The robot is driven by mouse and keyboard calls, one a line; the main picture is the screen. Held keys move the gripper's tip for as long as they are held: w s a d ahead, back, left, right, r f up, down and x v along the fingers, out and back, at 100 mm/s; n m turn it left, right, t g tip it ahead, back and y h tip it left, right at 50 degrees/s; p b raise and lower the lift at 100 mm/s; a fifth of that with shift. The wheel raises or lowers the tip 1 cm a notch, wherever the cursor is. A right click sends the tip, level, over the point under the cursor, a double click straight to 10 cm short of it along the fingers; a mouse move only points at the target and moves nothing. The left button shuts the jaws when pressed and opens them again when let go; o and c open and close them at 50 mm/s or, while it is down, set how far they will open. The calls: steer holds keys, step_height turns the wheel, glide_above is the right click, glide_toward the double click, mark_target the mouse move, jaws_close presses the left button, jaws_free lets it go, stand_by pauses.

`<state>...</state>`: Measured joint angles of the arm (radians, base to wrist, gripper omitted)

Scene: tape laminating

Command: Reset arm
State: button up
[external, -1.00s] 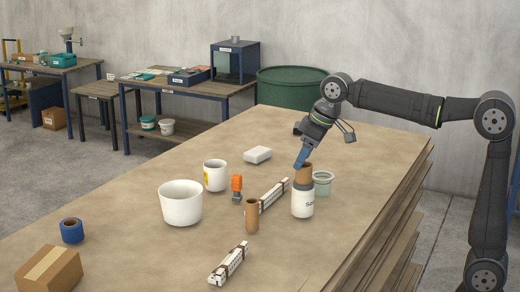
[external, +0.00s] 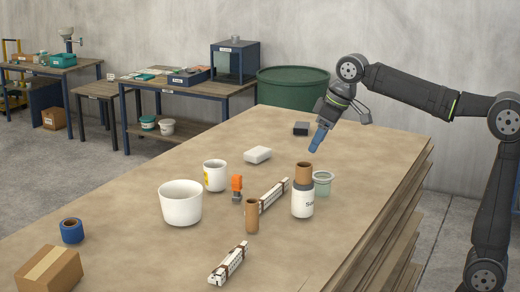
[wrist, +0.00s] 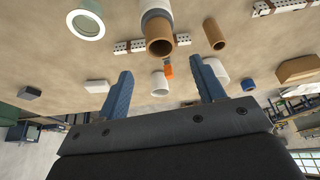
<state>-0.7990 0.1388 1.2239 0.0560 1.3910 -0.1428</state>
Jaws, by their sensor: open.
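My gripper (external: 318,139) is raised above the table, up and to the right of a white labelled container (external: 302,204) with a brown cardboard tube (external: 304,173) standing in its top. In the wrist view my two blue fingers (wrist: 163,86) are spread apart with nothing between them. The open end of that tube (wrist: 160,47) shows beyond the fingers. A second brown tube (external: 252,216) stands upright on the table; it also shows in the wrist view (wrist: 215,34).
A pale green jar (external: 322,184) stands just behind the labelled container. Two white perforated strips (external: 272,196) (external: 229,263), an orange-topped item (external: 236,188), a white cup (external: 215,176), a white bowl (external: 181,204), blue tape (external: 72,231) and a cardboard box (external: 48,270) lie around. The table's back right is mostly clear.

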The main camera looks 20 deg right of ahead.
mark_target(306, 165)
steer(key=x, duration=1)
steer(key=shift+f, duration=0.15)
steer(key=r, duration=0.2)
steer(key=d+r, duration=0.1)
steer(key=r, duration=0.2)
steer(key=shift+w+r, duration=0.1)
steer(key=w+d+r, duration=0.3)
steer(key=d+r, duration=0.3)
steer(key=d, duration=0.5)
steer(key=w+a+f+n, duration=0.1)
steer(key=w+f, duration=0.4)
steer(key=w, duration=0.7)
steer(key=w+f, duration=0.5)
steer(key=w, duration=0.7)
steer(key=a+f, duration=0.3)
steer(key=a, duration=0.3)
steer(key=shift+s+a+f+g, duration=0.2)
steer(key=shift+a+f+g, duration=0.05)
steer(key=shift+g, duration=0.05)
steer(key=shift+o, duration=0.2)
